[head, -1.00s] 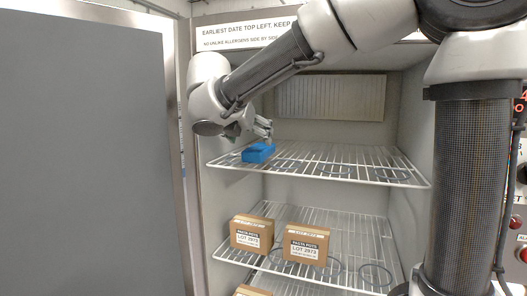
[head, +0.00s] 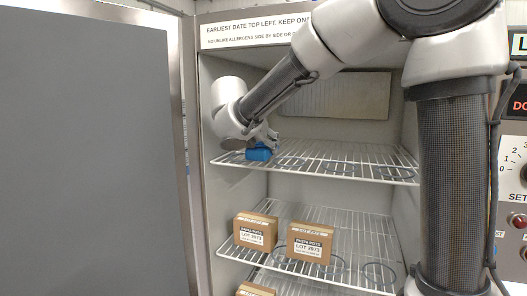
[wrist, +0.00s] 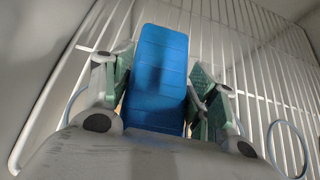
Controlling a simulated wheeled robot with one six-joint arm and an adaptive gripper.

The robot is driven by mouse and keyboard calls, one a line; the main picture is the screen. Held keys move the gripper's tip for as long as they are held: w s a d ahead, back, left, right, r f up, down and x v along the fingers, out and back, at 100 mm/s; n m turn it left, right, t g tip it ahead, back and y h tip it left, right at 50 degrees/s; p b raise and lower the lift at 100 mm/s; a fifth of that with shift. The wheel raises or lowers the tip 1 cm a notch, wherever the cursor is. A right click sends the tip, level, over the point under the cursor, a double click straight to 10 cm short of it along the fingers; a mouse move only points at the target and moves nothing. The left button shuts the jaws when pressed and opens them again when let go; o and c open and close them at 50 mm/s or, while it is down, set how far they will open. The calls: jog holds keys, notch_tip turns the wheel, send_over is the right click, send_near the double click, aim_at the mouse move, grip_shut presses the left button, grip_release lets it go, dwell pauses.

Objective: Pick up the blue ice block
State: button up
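The blue ice block (head: 259,154) sits on the upper wire shelf near its left front, partly hidden by my gripper in the head view. In the wrist view the block (wrist: 158,75) lies lengthwise between my two fingers, its near end close to the palm. My gripper (wrist: 163,85) is open around it, with green pads on both sides. A narrow gap shows at the right pad; the left pad is very near the block, and I cannot tell if it touches. In the head view my gripper (head: 262,138) is just above and behind the block.
The upper wire shelf (head: 340,165) is otherwise free except for dark rings on it. Two cardboard boxes (head: 256,231) (head: 310,242) stand on the lower shelf, another below. Cabinet walls are close at left and right; a grey door (head: 90,150) stands at left.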

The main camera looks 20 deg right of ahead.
jog(key=c, duration=0.5)
jog(key=shift+r, duration=0.1)
jog(key=shift+s+d+r, duration=0.1)
jog(key=shift+d+r, duration=0.05)
jog(key=shift+r, duration=0.35)
notch_tip(320, 180, up, 5)
jog(key=shift+r, duration=0.2)
jog(key=shift+s+d+r, duration=0.3)
jog(key=shift+d, duration=0.15)
jog(key=s+d, duration=0.3)
jog(key=d, duration=0.2)
jog(key=s+d, duration=0.4)
jog(key=d, duration=0.1)
jog(key=s+d, duration=0.4)
jog(key=d, duration=0.1)
jog(key=shift+f, duration=0.1)
